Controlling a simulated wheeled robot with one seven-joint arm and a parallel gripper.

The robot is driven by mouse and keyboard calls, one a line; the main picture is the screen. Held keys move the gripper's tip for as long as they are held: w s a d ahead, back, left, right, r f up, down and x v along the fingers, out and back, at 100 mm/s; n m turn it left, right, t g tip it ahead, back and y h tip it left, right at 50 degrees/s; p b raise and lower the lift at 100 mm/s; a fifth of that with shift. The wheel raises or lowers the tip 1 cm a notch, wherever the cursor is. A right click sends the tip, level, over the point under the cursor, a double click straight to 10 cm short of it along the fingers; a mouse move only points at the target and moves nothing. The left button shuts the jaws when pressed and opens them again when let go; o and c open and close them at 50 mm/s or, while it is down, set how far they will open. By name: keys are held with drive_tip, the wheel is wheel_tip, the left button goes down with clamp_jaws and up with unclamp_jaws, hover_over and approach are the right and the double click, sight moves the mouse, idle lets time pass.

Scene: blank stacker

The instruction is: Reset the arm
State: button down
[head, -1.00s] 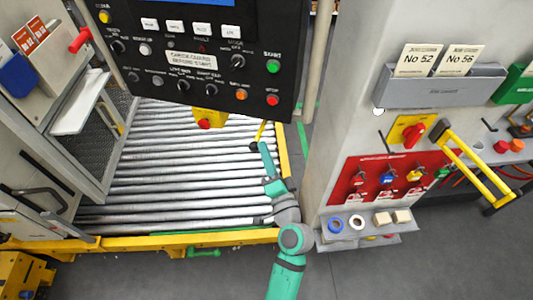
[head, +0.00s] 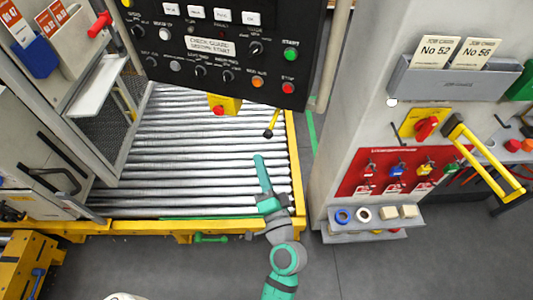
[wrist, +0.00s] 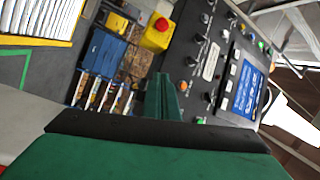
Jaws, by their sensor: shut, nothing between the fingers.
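My arm, teal and grey, reaches up from the bottom of the head view over the front of the roller conveyor (head: 200,160). My gripper (head: 259,160) is at its upper end, apart from the black control panel (head: 215,45) above. In the wrist view the green fingers of my gripper (wrist: 165,98) are together with nothing between them. The panel also shows there (wrist: 210,60), behind the fingers.
A yellow box with a red button (head: 220,109) hangs below the panel. A yellow-black handle (head: 271,123) is near my gripper. At right are a red lockout board (head: 380,183), a grey card rack (head: 450,84) and a yellow barred handle (head: 485,165). Grey floor (head: 370,270) is open in front.

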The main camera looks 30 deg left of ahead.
drive_tip(key=shift+s+d, duration=0.35)
drive_tip(key=shift+d, duration=0.05)
drive_tip(key=shift+w, duration=0.15)
drive_tip(key=s+d+f+t+h, duration=0.2)
drive_tip(key=s+d+f+h, duration=0.8)
drive_tip(key=d+f, duration=0.4)
drive_tip(key=s+d+r+n+h, duration=0.1)
drive_tip(key=s+d+n+h, duration=0.1)
drive_tip(key=s+d, duration=0.2)
drive_tip(key=s+d+r+n+h, duration=0.1)
drive_tip(key=s+d, duration=0.3)
drive_tip(key=s, duration=0.7)
drive_tip(key=shift+r+n+h, duration=0.4)
drive_tip(key=shift+r+n, duration=0.3)
drive_tip(key=shift+n, duration=0.2)
